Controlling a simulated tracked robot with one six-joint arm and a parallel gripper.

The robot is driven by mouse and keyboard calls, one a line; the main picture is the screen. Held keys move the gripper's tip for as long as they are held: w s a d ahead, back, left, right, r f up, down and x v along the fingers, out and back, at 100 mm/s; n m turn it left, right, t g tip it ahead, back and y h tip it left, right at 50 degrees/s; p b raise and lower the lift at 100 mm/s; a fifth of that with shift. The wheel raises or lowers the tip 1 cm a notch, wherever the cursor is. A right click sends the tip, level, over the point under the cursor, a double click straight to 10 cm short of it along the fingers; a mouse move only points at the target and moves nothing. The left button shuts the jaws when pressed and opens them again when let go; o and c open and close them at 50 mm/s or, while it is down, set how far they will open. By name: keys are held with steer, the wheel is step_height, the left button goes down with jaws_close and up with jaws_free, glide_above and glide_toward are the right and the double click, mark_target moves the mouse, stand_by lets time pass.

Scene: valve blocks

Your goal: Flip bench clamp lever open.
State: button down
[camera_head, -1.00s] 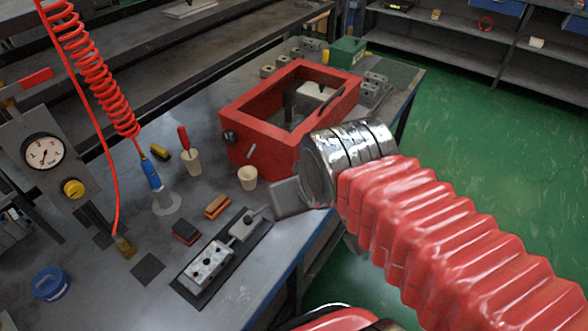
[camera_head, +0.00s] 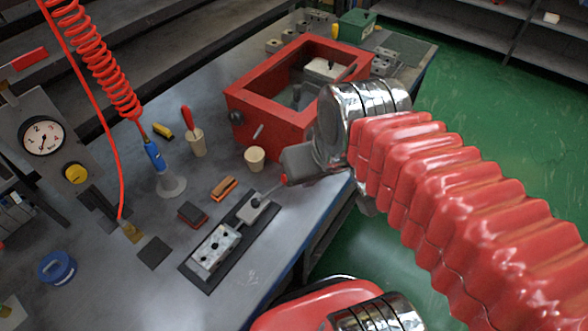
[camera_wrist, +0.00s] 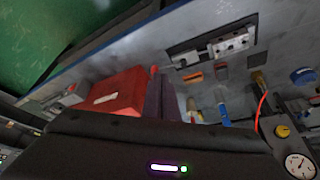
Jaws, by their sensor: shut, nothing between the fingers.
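The bench clamp (camera_head: 217,252) is a silver block on a long dark base plate near the bench's front edge. A second grey block (camera_head: 256,208) sits at the plate's upper right end. A thin lever (camera_head: 268,191) slants up from that block, with a small red spot near its upper end by my gripper. My gripper (camera_head: 290,172) is shut and empty, just up and right of this block. I cannot tell whether it touches the lever. In the wrist view the clamp (camera_wrist: 233,44) lies at upper right, beyond my dark fingers (camera_wrist: 160,92).
A red open box frame (camera_head: 270,122) stands behind my gripper, with a cream cup (camera_head: 255,158) beside it. An orange brush-like block (camera_head: 224,188) and a dark red block (camera_head: 192,215) lie beside the clamp. A red coiled hose (camera_head: 95,65) hangs at left.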

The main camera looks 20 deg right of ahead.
steer(key=w+f+g+y, duration=0.5)
steer(key=f+g+y, duration=0.15)
steer(key=f, duration=0.35)
steer(key=w+d+f+m+t+y, duration=0.1)
steer(key=w+d+f+t+y, duration=0.1)
steer(key=w+d+f+y, duration=0.1)
steer(key=w+d+f+m+t+y, duration=0.1)
steer(key=w+d+f+t+y, duration=0.2)
steer(key=d+f, duration=0.1)
steer(key=w+d+f+m+t+y, duration=0.2)
steer(key=w+d+f+t+y, duration=0.1)
steer(key=d, duration=0.3)
steer(key=shift+w+f+y, duration=0.1)
steer(key=shift+f+y, duration=0.1)
steer(key=shift+y, duration=0.25)
steer(key=shift+a, duration=0.15)
steer(key=x, duration=1)
